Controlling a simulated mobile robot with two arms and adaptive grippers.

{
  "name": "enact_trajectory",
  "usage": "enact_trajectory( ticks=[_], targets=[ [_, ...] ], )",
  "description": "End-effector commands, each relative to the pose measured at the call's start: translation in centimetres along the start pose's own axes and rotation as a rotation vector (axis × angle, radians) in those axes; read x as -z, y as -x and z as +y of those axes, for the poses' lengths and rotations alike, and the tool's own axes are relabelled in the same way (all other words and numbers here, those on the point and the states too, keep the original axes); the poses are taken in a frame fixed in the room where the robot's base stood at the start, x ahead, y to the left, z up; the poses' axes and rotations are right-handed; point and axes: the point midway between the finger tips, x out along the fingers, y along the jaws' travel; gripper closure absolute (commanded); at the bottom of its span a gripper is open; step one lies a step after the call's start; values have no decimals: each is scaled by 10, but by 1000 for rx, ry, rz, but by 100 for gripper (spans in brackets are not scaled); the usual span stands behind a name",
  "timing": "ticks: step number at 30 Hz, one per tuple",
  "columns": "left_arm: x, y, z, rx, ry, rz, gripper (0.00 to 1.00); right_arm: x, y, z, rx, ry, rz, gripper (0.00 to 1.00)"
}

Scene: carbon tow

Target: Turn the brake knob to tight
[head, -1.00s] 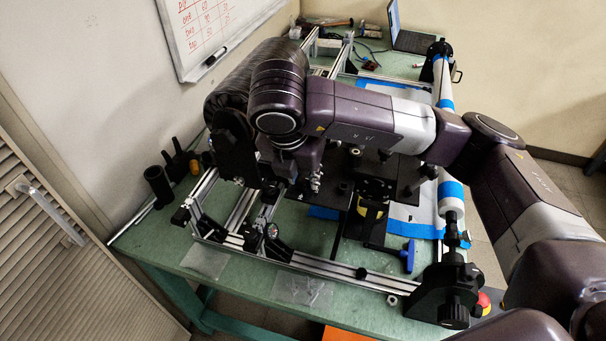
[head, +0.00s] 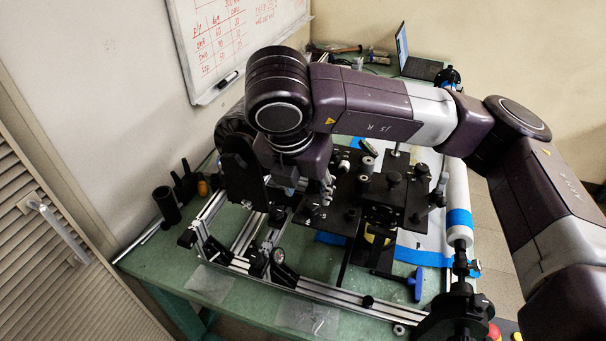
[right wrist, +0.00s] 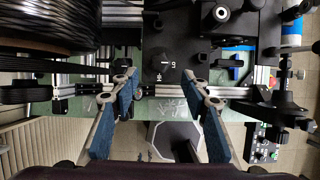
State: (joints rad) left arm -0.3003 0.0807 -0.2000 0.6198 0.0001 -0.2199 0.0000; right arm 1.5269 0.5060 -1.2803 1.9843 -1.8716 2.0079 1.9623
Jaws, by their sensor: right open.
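My right gripper (head: 324,190) hangs over the left part of a black plate on the rig. In the right wrist view it is open (right wrist: 162,84), with its two blue-padded fingers apart and nothing between them. The black plate (right wrist: 182,58) there carries small white marks just beyond the fingertips. I cannot tell for sure whether this is the brake knob. A small round dial-like part (head: 278,256) sits on the front left of the frame. My left gripper is out of view.
A black spool (right wrist: 50,28) lies left of the plate in the wrist view. A black block with a knob (head: 393,178) rises on the plate's right. A blue-handled tool (head: 415,284) and a white roller (head: 458,205) are farther right. Black cylinders (head: 166,205) stand at the table's left.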

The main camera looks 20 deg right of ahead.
Motion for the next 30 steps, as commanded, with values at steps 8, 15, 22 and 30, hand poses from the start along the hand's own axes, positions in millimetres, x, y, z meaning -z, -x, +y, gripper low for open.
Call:
enact_trajectory(
  ticks=[8,15,22,30],
  targets=[
    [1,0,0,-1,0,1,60,0,42,1,-2,1,-2,58],
    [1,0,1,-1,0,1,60,0,56,0,0,1,0,58],
    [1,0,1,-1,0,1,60,0,56,0,0,1,1,58],
    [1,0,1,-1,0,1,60,0,56,0,0,1,1,58]
  ],
)
